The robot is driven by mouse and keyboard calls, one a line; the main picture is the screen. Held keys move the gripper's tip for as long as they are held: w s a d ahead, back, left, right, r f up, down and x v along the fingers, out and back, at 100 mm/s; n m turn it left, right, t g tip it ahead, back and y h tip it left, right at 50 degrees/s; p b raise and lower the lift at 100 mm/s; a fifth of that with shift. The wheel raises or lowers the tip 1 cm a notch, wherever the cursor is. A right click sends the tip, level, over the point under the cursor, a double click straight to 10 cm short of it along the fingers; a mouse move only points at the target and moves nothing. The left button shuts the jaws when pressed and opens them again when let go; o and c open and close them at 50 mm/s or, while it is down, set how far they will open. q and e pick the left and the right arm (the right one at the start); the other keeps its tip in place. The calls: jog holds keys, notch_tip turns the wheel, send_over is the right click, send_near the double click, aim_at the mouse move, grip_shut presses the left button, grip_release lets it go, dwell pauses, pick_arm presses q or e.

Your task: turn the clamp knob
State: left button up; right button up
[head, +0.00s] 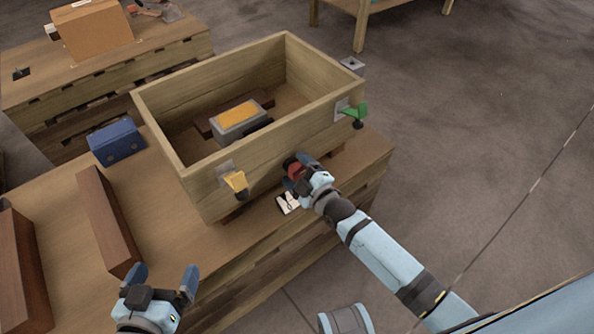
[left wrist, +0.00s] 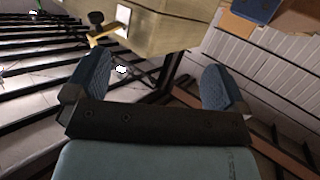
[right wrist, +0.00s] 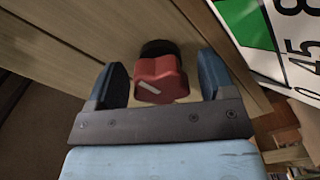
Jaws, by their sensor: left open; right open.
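The clamp knob (right wrist: 160,78) is red with a white mark and a black base, set on the wooden box's front wall. In the right wrist view it lies between the two fingers of my open right gripper (right wrist: 163,82); I cannot tell whether they touch it. In the head view the red knob (head: 293,167) is partly hidden by my right gripper (head: 298,180). My left gripper (head: 160,278) is open and empty, low in front of the bench; in the left wrist view its fingers (left wrist: 155,85) stand wide apart.
The wooden box (head: 180,165) holds a grey and yellow block (head: 238,118). A yellow lever (head: 236,182) and a green lever (head: 355,112) stick out from its front wall. A blue box (head: 117,142) and brown bars (head: 108,220) lie on the bench left of it.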

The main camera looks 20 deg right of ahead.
pick_arm(q)
jog(key=shift+s+f, duration=0.1)
pick_arm(e)
jog(key=shift+c, duration=1.3)
pick_arm(q)
jog(key=shift+f, duration=0.1)
pick_arm(e)
jog(key=c, duration=0.7)
pick_arm(q)
jog(key=shift+p, duration=0.3)
pick_arm(e)
jog(key=shift+o, duration=0.2)
